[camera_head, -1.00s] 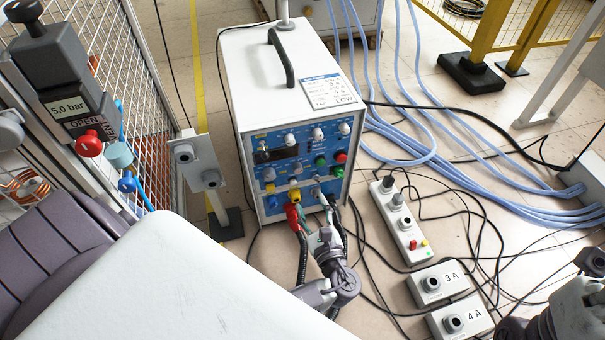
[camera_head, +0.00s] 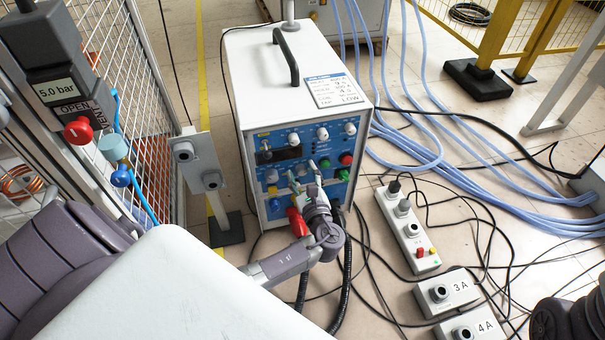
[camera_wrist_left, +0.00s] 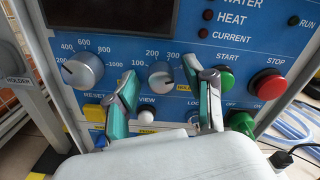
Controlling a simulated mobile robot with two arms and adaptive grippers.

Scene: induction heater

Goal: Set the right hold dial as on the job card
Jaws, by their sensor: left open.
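The white heater (camera_head: 262,75) has a blue front panel (camera_head: 268,176) with dials and buttons. The job card (camera_head: 338,90) lies on its top; LOW is legible, the smaller lines are blurred. My left gripper (camera_head: 312,190) is open in front of the panel. In the left wrist view, its two fingers (camera_wrist_left: 160,68) stand on either side of a grey dial (camera_wrist_left: 160,78), with a gap at each side. That dial's scale shows 100, 200 and 300; part is hidden by the right finger. A yellow label (camera_wrist_left: 183,87) beside it is partly covered. A larger grey dial (camera_wrist_left: 83,70) sits to the left.
A red connector (camera_head: 297,222) and cables hang below the panel. A post with grey sockets (camera_head: 207,170) stands left. Boxes marked 3 A (camera_head: 447,291) and 4 A (camera_head: 470,328) lie on the floor.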

